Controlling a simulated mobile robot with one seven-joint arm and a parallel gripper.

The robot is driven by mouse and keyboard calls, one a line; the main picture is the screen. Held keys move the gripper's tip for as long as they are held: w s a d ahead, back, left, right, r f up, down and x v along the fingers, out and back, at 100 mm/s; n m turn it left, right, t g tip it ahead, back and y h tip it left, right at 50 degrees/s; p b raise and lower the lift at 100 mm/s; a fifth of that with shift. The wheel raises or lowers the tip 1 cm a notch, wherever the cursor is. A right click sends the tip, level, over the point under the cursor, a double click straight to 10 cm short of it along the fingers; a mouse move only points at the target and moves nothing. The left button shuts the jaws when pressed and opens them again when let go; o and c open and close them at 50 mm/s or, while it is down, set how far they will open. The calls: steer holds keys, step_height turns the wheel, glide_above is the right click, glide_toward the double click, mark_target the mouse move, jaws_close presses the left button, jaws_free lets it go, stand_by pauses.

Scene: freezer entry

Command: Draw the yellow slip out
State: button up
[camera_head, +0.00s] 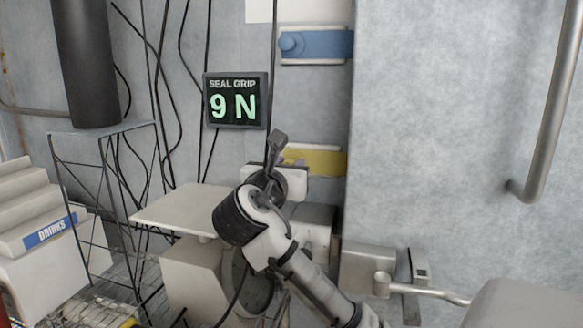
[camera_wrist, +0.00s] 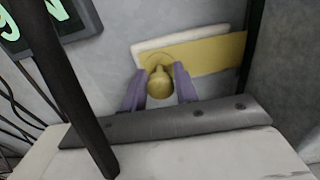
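The yellow slip (camera_head: 325,163) is a flat band in a pale slot on the grey wall, partly hidden by my arm in the head view. In the wrist view the yellow slip (camera_wrist: 215,55) runs to the right, with a round yellow knob (camera_wrist: 160,84) on its left end. My gripper (camera_wrist: 159,80) has its two purple fingers on either side of this knob, very close to it. I cannot tell whether they touch it.
A blue slip (camera_head: 328,45) with a blue knob sits higher on the wall. A screen (camera_head: 236,101) reads "SEAL GRIP 9 N". A metal rail (camera_head: 548,110) is at right. A wire rack, a dark cylinder and a "DRINKS" box (camera_head: 45,235) stand at left, with hanging cables.

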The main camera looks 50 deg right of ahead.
steer(key=o, duration=0.3)
steer(key=b+v, duration=0.4)
steer(key=v, duration=1)
steer(key=shift+d, duration=0.1)
steer(key=shift+s, duration=0.1)
